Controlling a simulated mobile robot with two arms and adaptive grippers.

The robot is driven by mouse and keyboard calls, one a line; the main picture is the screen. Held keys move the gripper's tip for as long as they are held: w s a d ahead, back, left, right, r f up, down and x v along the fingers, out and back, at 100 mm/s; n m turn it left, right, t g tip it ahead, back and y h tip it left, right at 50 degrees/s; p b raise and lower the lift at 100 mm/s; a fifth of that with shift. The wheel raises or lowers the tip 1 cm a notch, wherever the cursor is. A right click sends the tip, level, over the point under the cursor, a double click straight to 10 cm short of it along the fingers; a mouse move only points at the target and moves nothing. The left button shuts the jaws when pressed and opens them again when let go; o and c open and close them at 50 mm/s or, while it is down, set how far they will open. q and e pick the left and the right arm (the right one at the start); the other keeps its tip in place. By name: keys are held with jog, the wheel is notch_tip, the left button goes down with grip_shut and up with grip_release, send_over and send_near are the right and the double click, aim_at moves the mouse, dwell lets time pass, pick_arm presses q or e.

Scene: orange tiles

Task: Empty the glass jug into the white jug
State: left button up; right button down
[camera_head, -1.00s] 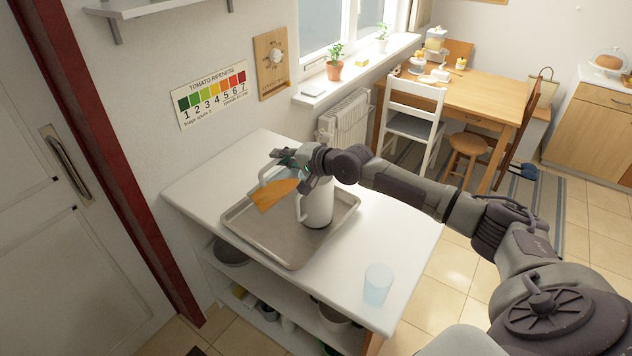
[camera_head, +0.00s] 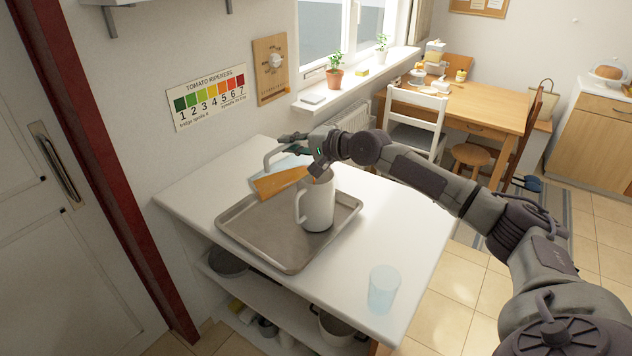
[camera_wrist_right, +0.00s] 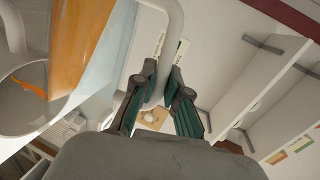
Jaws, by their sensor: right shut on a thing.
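The glass jug (camera_head: 282,181) holds orange liquid and is tipped far over toward the white jug. My right gripper (camera_head: 292,139) is shut on its handle and holds it above the tray. In the right wrist view the handle lies between the fingers (camera_wrist_right: 163,82), with the orange liquid (camera_wrist_right: 82,40) at the left. The white jug (camera_head: 318,208) stands upright on the metal tray (camera_head: 262,236), its handle to the left. In the right wrist view some orange shows inside the white jug's mouth (camera_wrist_right: 22,108). My left gripper is not in view.
A pale blue drinking glass (camera_head: 383,290) stands near the front right corner of the white counter (camera_head: 345,285). The counter is clear left of the tray and between tray and glass. Pots sit on the shelf below. A wall with a ripeness chart (camera_head: 209,97) stands behind.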

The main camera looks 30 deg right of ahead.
jog(key=shift+r, duration=0.15)
jog(key=shift+d+r+m+b, duration=0.1)
jog(key=shift+m+b, duration=0.2)
jog(key=shift+b, duration=0.25)
dwell(0.4)
